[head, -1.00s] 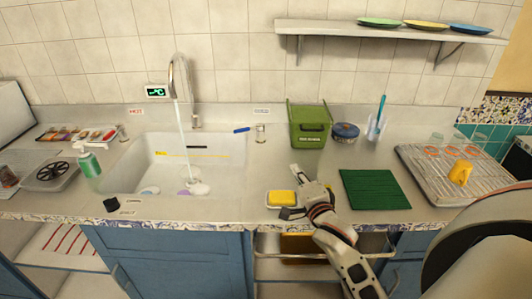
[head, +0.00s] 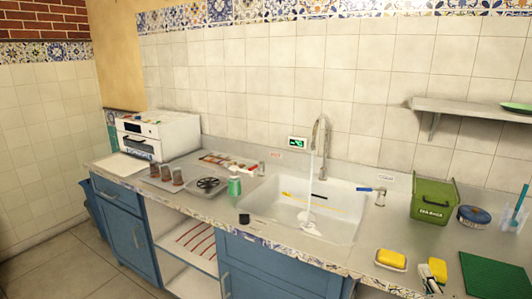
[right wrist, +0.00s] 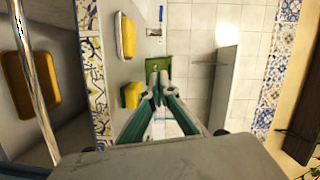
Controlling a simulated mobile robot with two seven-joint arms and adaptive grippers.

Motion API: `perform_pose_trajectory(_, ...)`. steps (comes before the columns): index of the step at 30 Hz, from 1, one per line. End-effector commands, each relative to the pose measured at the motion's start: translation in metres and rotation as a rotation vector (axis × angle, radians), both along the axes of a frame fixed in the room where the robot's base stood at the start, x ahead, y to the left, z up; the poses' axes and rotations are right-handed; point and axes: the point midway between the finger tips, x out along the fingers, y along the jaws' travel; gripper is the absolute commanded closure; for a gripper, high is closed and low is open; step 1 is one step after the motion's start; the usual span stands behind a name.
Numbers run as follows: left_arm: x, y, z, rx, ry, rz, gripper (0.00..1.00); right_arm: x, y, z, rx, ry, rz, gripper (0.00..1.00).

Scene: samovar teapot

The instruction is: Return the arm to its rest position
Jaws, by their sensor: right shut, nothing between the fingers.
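My right gripper (head: 429,279) shows at the lower right of the head view, at the counter's front edge beside a yellow sponge (head: 439,267). In the right wrist view the fingers (right wrist: 158,78) are shut with nothing between them. They point toward the green bin (right wrist: 165,66), apart from the sponges. Most of my right arm is outside the head view. My left gripper is in neither view.
A yellow sponge lies on a soap dish (head: 377,259) near the counter edge. The sink (head: 345,213) has running water. The green bin also stands on the counter in the head view (head: 433,200), left of a blue-lidded jar (head: 473,217). A green mat (head: 495,275) lies right. A wall shelf (head: 465,108) hangs above.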

Motion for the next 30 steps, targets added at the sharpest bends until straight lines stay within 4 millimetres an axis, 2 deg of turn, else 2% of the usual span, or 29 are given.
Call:
perform_pose_trajectory(1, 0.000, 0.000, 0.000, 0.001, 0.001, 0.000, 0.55, -0.003, 0.009, -0.015, -0.057, 0.045, 0.027, 1.00)
perform_pose_trajectory(6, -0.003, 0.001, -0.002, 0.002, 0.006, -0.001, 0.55, -0.020, 0.045, -0.066, -0.302, 0.191, 0.139, 1.00)
perform_pose_trajectory(11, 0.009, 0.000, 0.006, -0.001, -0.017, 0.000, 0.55, -0.048, 0.084, -0.122, -0.567, 0.326, 0.285, 1.00)
perform_pose_trajectory(18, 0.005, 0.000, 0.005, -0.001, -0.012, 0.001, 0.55, -0.115, 0.150, -0.208, -1.012, 0.474, 0.571, 1.00)
perform_pose_trajectory(21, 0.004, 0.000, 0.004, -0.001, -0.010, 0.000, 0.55, -0.148, 0.175, -0.236, -1.180, 0.498, 0.691, 1.00)
perform_pose_trajectory(25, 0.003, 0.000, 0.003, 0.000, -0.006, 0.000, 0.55, -0.183, 0.199, -0.263, -1.350, 0.502, 0.815, 1.00)
perform_pose_trajectory(30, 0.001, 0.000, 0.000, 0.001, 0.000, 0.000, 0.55, -0.207, 0.215, -0.278, -1.463, 0.492, 0.897, 1.00)
